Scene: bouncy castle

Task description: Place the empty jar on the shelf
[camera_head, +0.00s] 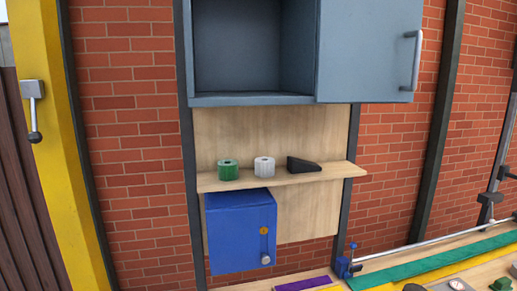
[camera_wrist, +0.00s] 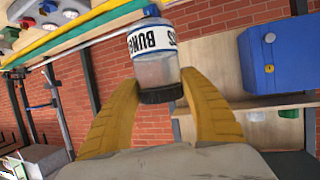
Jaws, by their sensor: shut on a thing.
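My gripper (camera_wrist: 160,92) is shut on the jar (camera_wrist: 156,70), with a yellow finger on each side of its dark lid. The jar is clear, with a white label in black letters and a blue end away from my gripper. The wrist picture is upside down, and the label letters are inverted in it. The wooden shelf (camera_head: 330,174) runs along the board on the brick wall; it also shows in the wrist view (camera_wrist: 232,105), to the right of the jar. The jar is apart from the shelf. Neither jar nor gripper shows in the head view.
On the shelf stand a green roll (camera_head: 228,170), a white roll (camera_head: 264,167) and a dark wedge (camera_head: 303,165). The shelf's right end is bare. An open grey cabinet (camera_head: 365,50) hangs above. A blue box (camera_head: 238,230) hangs below. A cluttered workbench (camera_head: 470,272) lies lower right.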

